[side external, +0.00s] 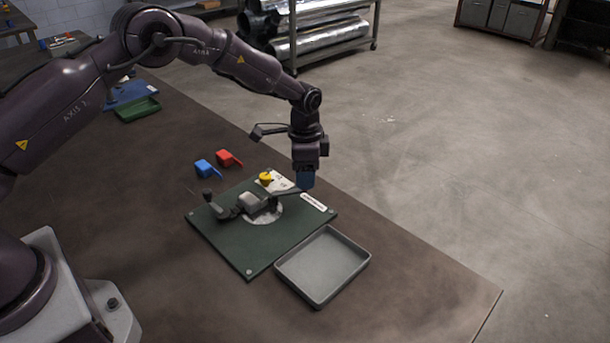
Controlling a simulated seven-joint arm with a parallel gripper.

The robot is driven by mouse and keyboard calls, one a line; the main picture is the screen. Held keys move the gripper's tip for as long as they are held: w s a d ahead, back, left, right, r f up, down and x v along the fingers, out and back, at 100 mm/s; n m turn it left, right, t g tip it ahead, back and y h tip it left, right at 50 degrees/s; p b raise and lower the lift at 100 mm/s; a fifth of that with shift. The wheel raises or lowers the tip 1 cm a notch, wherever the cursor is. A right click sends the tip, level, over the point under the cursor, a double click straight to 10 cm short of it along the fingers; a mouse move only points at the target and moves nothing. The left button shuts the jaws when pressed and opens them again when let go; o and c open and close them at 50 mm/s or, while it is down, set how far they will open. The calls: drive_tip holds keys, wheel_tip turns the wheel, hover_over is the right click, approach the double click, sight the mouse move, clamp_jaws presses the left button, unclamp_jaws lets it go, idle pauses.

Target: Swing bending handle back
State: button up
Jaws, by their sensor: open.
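The bending fixture stands on a dark green plate (238,246) on the bench. A grey block (258,201) sits at its middle over a pale round disc (268,216). A dark lever with an upright knob (207,196) reaches to the left of the block.
A yellow knob (265,178) stands at the plate's back. Blue (206,169) and red (229,158) pieces lie behind the plate. An empty grey tray (322,265) sits at its front right. The bench's right edge is close by; its front area is clear.

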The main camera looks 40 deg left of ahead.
drive_tip(key=shift+f, duration=0.7)
clamp_jaws()
